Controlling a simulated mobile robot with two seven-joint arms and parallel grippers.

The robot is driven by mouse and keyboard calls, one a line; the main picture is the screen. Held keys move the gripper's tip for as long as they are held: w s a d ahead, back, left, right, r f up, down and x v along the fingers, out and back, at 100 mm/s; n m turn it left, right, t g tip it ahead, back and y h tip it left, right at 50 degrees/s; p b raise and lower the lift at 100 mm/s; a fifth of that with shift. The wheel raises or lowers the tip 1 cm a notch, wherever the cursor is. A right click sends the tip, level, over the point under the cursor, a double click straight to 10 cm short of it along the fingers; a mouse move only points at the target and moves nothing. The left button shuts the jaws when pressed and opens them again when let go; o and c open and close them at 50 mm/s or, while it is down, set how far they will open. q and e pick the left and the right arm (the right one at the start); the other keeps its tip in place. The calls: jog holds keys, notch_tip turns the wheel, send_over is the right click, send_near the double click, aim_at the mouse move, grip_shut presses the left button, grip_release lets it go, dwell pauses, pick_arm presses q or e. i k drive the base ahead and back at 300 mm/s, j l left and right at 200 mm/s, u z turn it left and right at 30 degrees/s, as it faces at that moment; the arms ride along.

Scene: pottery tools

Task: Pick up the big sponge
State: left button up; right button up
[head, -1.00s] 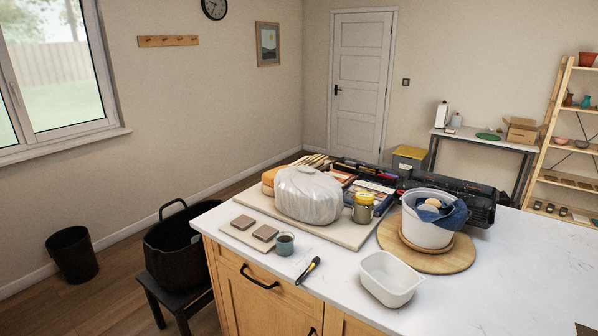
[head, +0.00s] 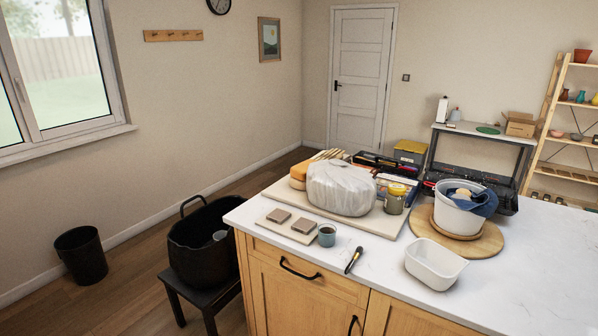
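An orange block that looks like the big sponge (head: 298,173) lies on the far left part of the pale board (head: 385,228), partly hidden behind a bulky bag wrapped in clear plastic (head: 340,190). A small cream, rounded piece, perhaps another sponge (head: 462,193), rests with a blue cloth (head: 484,204) in the white bucket (head: 457,217). Neither of my grippers is in view.
A black tub (head: 203,243) sits on a stool at left.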

aim_at(298, 171)
jog(key=j+z, duration=0.1)
jog(key=z, duration=1.35)
jog(key=u, duration=1.45)
jog(key=j+z, duration=0.1)
jog(key=z, duration=0.35)
jog(key=j+z, duration=0.1)
jog(key=z, duration=0.35)
jog(key=j+z, duration=0.4)
jog(key=k+j+z, duration=0.1)
jog(key=j+z, duration=0.25)
jog(key=j, duration=0.25)
jog(key=k+j+z, duration=0.1)
jog(key=j, duration=0.25)
jog(key=k+j+z, duration=0.1)
jog(key=j, duration=0.25)
jog(key=k+j+z, duration=0.1)
jog(key=j, duration=0.25)
